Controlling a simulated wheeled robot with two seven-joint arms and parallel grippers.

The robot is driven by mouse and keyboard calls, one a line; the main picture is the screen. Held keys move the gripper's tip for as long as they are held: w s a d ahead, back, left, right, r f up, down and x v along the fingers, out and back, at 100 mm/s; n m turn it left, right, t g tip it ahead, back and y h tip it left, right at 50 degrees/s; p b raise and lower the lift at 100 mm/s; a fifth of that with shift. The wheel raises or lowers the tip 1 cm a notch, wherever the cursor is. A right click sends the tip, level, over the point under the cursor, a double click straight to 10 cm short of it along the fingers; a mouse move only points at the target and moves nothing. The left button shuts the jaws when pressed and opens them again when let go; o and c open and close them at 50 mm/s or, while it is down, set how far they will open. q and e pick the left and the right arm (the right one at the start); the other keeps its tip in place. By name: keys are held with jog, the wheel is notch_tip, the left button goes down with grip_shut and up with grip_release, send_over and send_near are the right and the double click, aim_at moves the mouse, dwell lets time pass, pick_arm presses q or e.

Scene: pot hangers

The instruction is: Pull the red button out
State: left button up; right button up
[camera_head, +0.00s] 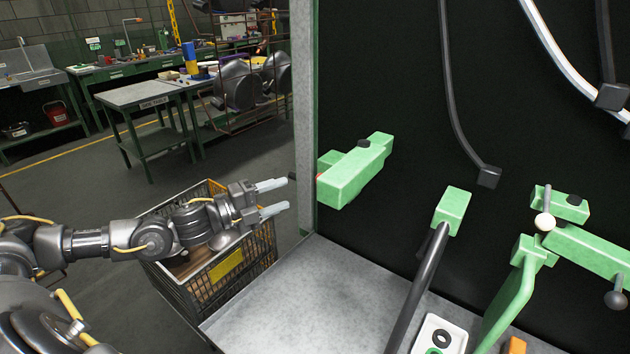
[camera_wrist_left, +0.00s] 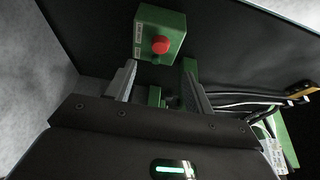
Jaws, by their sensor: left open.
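The red button (camera_wrist_left: 160,45) sits on the end face of a green box. The green box (camera_head: 355,172) is mounted on the black panel, and only a sliver of red shows at its left end in the head view. The box also shows in the left wrist view (camera_wrist_left: 171,22). My left gripper (camera_head: 273,197) is open and empty, to the left of the box and apart from it. In the left wrist view its two fingers (camera_wrist_left: 158,84) point toward the box, with the button between and beyond their tips. My right gripper is not in view.
A grey shelf (camera_head: 280,310) lies below the panel. A wire basket (camera_head: 225,272) stands under my left gripper. A green lever with a black bar (camera_head: 420,275) and other green fixtures (camera_head: 590,252) stand to the right. The space between gripper and box is clear.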

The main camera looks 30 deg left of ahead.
pick_arm(q)
jog(key=p+x, duration=0.4)
jog(key=x, duration=0.6)
jog(key=shift+w, duration=0.35)
jog(key=shift+d, duration=0.15)
